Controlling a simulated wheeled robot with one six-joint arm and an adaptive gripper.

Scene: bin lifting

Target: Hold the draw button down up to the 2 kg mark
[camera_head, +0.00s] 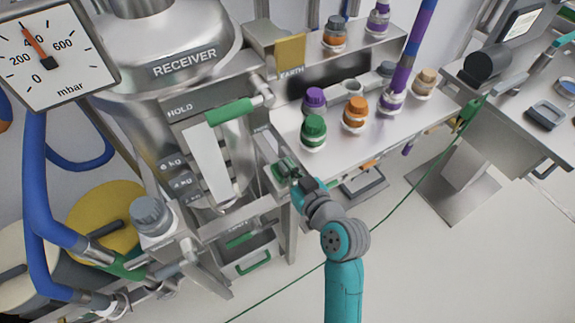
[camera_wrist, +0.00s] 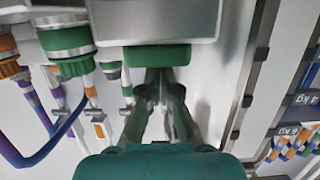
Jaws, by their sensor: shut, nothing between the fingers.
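The green draw button (camera_wrist: 157,57) sits under a grey housing in the wrist view. In the head view my gripper (camera_head: 287,172) is at the steel frame right of the sight window (camera_head: 212,165), and a green part shows beside its fingers. In the wrist view my gripper (camera_wrist: 160,78) is shut and empty, with its fingertips at the button's face. I cannot tell whether they press it.
The receiver (camera_head: 185,60) stands behind, with a green-gripped HOLD lever (camera_head: 229,111). The gauge (camera_head: 55,50) needle points near 400 mbar. Capped fittings, including a green one (camera_head: 313,130), stand on the bench right of my gripper. A thin green cable crosses the floor.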

